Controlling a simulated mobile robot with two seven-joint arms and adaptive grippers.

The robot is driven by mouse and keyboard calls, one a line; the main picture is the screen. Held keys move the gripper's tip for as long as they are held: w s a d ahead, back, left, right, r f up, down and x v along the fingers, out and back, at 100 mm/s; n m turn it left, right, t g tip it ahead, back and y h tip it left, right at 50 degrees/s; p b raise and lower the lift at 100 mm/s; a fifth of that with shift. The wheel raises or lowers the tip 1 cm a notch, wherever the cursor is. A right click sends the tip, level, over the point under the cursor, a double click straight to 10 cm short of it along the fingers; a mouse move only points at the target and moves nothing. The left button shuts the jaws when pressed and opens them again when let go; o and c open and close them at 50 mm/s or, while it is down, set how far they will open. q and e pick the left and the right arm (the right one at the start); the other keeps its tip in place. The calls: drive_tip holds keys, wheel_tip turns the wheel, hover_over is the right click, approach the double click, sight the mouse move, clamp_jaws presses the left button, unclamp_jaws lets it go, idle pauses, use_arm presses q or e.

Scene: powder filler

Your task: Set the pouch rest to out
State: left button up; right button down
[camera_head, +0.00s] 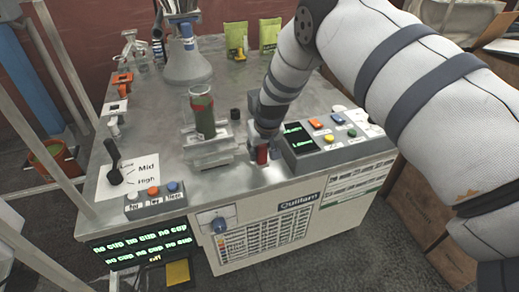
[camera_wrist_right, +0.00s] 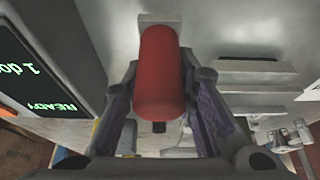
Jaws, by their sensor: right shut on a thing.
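My right gripper (camera_head: 259,148) is low over the machine's front edge, left of the button console. In the right wrist view its two fingers (camera_wrist_right: 160,108) are shut on a rounded red handle (camera_wrist_right: 160,70), one on each side. My left gripper is out of view.
The button console (camera_head: 330,135) stands close on the right of my gripper. A black lever (camera_head: 114,170) and three buttons (camera_head: 153,196) are at the front left. A large metal funnel (camera_head: 187,65) and green pouches (camera_head: 236,37) stand at the back.

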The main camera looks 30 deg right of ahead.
drive_tip(key=shift+s+f, duration=0.25)
drive_tip(key=shift+s, duration=0.1)
drive_tip(key=c, duration=1.3)
unclamp_jaws()
drive_tip(key=shift+r, duration=0.1)
drive_tip(key=shift+r, duration=0.1)
drive_tip(key=v, duration=1.2)
drive_tip(key=shift+d, duration=0.1)
